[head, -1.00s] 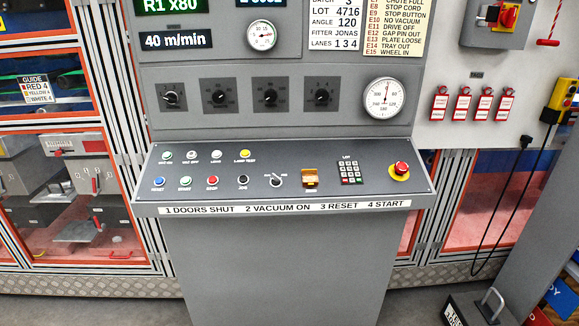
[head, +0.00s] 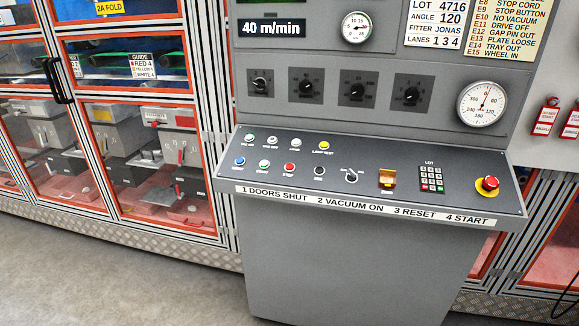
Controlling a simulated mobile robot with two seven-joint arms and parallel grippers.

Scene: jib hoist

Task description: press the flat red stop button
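The flat red stop button (head: 289,168) sits in the front row of the sloped console panel (head: 400,205). A green button (head: 264,164) is to its left and a black button (head: 319,171) to its right. A separate raised red mushroom button (head: 489,184) on a yellow base stands at the panel's right end. The small labels are too blurred to read surely. Neither of my grippers is in view.
The front row also has a blue button (head: 240,161), a selector switch (head: 351,175), an orange guarded switch (head: 387,178) and a keypad (head: 431,178). Glazed cabinet doors (head: 155,165) with a black handle (head: 54,80) stand left. Floor at lower left is clear.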

